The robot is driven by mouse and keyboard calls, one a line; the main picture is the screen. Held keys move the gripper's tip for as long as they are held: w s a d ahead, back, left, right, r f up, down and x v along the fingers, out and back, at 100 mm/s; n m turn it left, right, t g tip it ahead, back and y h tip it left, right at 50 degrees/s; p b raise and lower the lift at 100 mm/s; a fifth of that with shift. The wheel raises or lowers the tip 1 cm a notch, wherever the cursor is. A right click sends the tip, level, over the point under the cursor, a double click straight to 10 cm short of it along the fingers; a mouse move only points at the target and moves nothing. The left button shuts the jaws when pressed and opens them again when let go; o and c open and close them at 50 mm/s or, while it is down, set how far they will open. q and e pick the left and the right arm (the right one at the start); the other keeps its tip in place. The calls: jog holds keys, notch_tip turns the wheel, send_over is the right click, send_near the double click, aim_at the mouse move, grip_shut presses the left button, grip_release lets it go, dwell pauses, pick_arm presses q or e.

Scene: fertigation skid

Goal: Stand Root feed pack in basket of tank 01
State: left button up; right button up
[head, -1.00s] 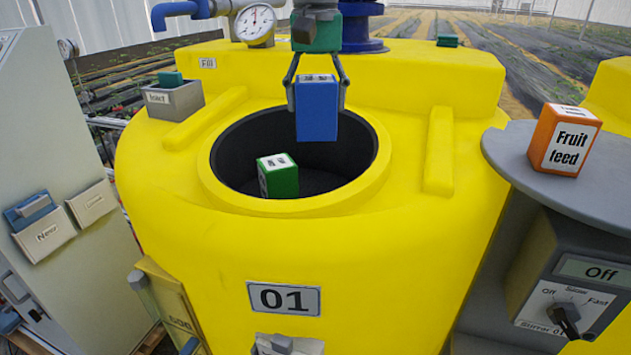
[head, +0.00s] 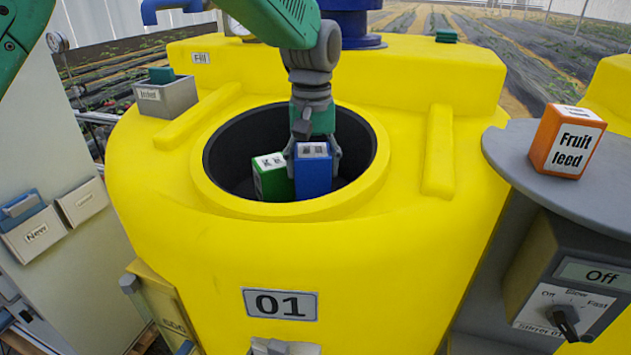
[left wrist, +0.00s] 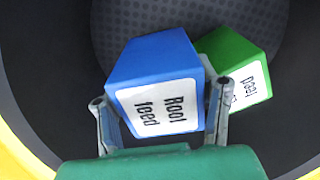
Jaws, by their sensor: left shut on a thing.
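The blue Root feed pack (head: 312,174) is upright inside the round dark basket (head: 228,152) in the opening of yellow tank 01 (head: 190,270). My left gripper (head: 313,150) reaches down from above and is shut on it. In the left wrist view the pack (left wrist: 152,62) shows its white "Root feed" label between the two fingers (left wrist: 160,112). A green pack (head: 271,180) stands right beside it on the left; it also shows in the left wrist view (left wrist: 232,58), its label partly hidden. Whether the blue pack touches the basket floor cannot be told. My right gripper is not in view.
An orange Fruit feed pack (head: 567,142) stands on a round grey shelf (head: 520,155) at right, above a stirrer switch box (head: 560,300). A grey holder (head: 165,98) sits on the tank's left. The basket's right side has some free room.

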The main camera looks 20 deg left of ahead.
aim_at(320, 184)
pick_arm(q)
notch_tip(320, 184, down, 4)
jog(key=shift+w+r, duration=0.1)
jog(key=shift+r, duration=0.1)
jog(key=shift+d+f, duration=0.1)
jog(key=shift+d, duration=0.55)
jog(key=o, duration=1.2)
jog(key=shift+d, duration=0.1)
jog(key=shift+a, duration=0.55)
jog(key=shift+a+r, duration=0.1)
jog(key=shift+r, duration=0.25)
jog(key=r, duration=0.7)
jog(key=d+r, duration=0.1)
jog(key=r, duration=0.2)
jog(key=shift+r, duration=0.3)
jog(key=shift+a+r, duration=0.4)
jog(key=shift+r, duration=0.05)
jog(key=shift+d, duration=0.1)
